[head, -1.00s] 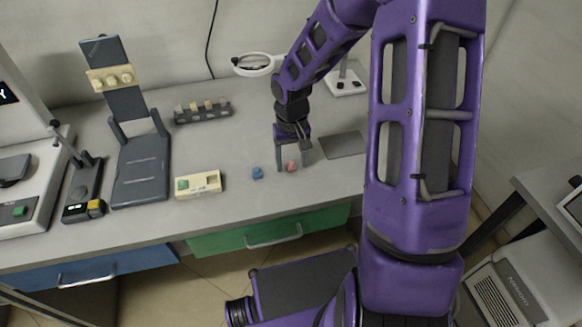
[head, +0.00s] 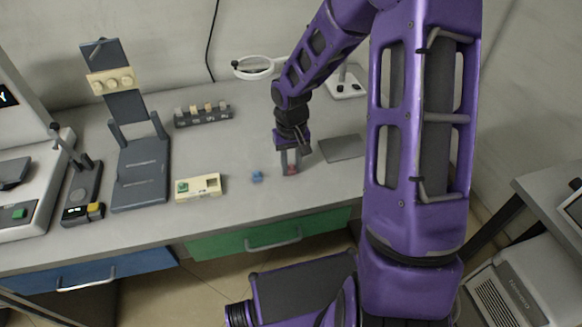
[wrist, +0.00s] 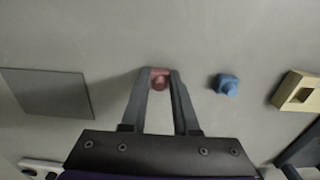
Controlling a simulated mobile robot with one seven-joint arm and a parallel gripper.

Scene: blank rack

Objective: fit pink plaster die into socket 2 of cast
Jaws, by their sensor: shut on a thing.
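My gripper (head: 291,170) is low over the bench, its two fingers closed on the pink plaster die (head: 291,171). In the wrist view the pink die (wrist: 160,79) sits between the fingertips (wrist: 160,74). The die is at or close to the bench top; I cannot tell whether it touches. The cream cast (head: 198,186) lies on the bench to the left, with a green piece (head: 182,187) in its left part and an opening toward its right. The cast (wrist: 302,92) shows partly at the right edge of the wrist view, with a dark square socket.
A blue die (head: 257,176) stands between the cast and my gripper, also in the wrist view (wrist: 227,85). A grey mat (head: 342,147) lies to the right. A dark rack of blocks (head: 203,114) and a magnifier (head: 254,68) stand behind. A dark stand (head: 140,180) is at left.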

